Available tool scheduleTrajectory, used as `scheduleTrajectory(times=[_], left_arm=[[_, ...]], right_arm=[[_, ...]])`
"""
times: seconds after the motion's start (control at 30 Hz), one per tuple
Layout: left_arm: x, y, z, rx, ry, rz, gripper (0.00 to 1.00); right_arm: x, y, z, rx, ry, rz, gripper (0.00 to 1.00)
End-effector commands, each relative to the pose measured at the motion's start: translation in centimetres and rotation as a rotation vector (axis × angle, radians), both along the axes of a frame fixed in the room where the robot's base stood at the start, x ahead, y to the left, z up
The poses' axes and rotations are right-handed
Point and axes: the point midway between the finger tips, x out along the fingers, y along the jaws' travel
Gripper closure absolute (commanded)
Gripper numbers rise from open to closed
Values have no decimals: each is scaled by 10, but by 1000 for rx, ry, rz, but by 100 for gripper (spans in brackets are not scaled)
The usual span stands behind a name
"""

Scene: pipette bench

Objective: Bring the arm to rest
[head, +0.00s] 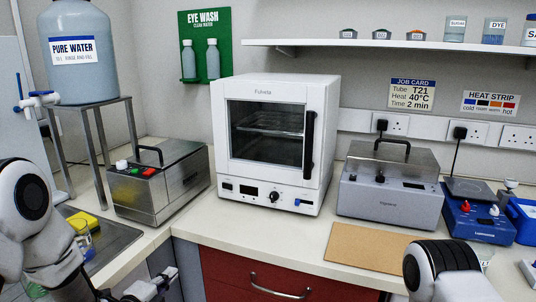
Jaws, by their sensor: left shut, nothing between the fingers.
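My left gripper (150,287) shows at the bottom edge, in front of the counter's inner corner. It is shut and holds nothing. Its white and grey arm comes in from the left edge. Part of my right arm shows at the bottom right, in front of the counter, but its gripper is out of the picture.
A water tank (80,75) stands on a metal stand at the left. A steel bath (160,180), a white oven (275,140) and a second steel bath (390,190) line the counter. A blue hotplate (475,215) is right. A brown board (365,248) lies bare in front.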

Motion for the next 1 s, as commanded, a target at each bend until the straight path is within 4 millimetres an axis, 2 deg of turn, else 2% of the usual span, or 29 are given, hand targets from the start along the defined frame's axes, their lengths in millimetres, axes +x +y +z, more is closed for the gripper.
scheduleTrajectory(times=[0.17,0.27,0.37,0.4,0.47,0.5,0.53,0.6,0.7,0.83,1.0], left_arm=[[-35,-7,-59,2,176,5,100],[-65,-10,-99,-31,320,31,100],[-114,-12,-145,-115,535,106,100],[-140,-11,-165,-165,644,158,100],[-187,-10,-193,-256,821,275,100],[-221,-8,-209,-324,943,380,100],[-247,-5,-218,-381,1031,478,100],[-305,1,-231,-529,1204,765,100],[-347,10,-231,-732,1283,1157,100],[-366,14,-231,-903,1267,1451,100],[-367,14,-231,-955,1250,1514,100]], right_arm=[[0,0,13,0,1,0,60],[0,0,19,0,1,0,60],[0,0,27,0,1,0,60],[0,0,31,0,1,0,60],[0,0,36,0,1,0,60],[0,0,39,0,1,0,60],[0,0,41,0,1,0,60],[0,0,43,0,1,0,60],[0,0,40,0,1,0,60],[0,0,40,0,1,0,60],[0,0,39,0,1,0,60]])
